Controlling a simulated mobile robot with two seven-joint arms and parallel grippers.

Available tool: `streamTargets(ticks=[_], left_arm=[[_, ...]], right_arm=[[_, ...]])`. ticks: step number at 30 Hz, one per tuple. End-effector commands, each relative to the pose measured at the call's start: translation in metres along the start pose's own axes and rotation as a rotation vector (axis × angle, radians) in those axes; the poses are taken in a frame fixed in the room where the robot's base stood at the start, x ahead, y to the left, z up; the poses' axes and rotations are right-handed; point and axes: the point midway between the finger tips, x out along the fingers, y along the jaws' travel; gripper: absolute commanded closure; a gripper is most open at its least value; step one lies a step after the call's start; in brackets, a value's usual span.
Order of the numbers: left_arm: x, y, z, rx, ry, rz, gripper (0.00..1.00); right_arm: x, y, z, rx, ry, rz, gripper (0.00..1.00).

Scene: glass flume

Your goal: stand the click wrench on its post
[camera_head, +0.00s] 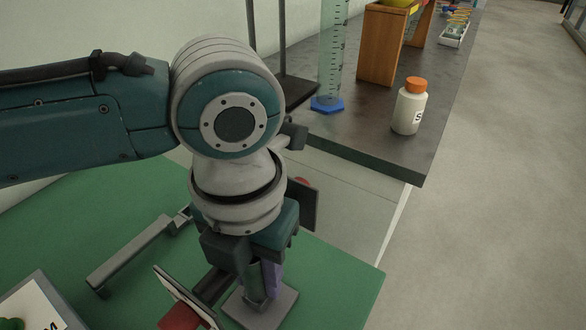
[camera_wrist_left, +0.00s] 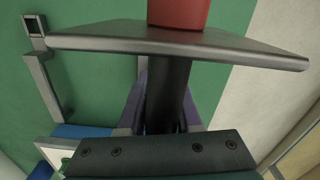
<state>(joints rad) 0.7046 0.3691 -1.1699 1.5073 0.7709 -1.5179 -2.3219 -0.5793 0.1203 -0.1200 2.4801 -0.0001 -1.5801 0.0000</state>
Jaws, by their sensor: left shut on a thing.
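My left gripper (camera_head: 252,262) points down at the lower middle of the head view, shut on a dark bar (camera_wrist_left: 168,90), which I take to be part of the click wrench. The bar leads to a dark plate (camera_head: 178,288) with a red end (camera_head: 182,319). The plate (camera_wrist_left: 210,42) and red end (camera_wrist_left: 178,12) also show in the wrist view. Whether wrench and post touch is hidden. My right gripper is out of view.
A grey angled bar (camera_head: 130,258) lies left of the gripper on the green surface (camera_head: 335,285). A white sign (camera_head: 30,310) is at lower left. The dark bench (camera_head: 360,140) behind holds an orange-capped bottle (camera_head: 409,108), a blue-footed cylinder (camera_head: 331,60) and a wooden stand (camera_head: 382,45).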

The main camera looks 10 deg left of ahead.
Motion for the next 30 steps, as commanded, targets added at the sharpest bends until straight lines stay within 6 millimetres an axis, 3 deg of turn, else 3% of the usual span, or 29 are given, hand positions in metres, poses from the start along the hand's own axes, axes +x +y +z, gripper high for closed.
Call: streamTargets(ticks=[6,7,15,24,30], left_arm=[[-0.001,0.000,0.001,0.000,-0.002,-0.001,1.00],[-0.001,0.000,0.001,0.000,-0.002,-0.001,0.64],[0.000,0.000,0.000,0.000,-0.001,-0.001,0.33],[-0.002,0.000,0.000,0.000,0.001,0.000,0.32],[-0.033,0.000,0.001,0.001,-0.004,-0.001,0.32]], right_arm=[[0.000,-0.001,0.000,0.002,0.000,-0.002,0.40],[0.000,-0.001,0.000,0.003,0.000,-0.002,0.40],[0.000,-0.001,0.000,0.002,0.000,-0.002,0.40],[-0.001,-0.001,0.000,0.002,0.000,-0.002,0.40],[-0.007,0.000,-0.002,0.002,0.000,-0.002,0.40]])
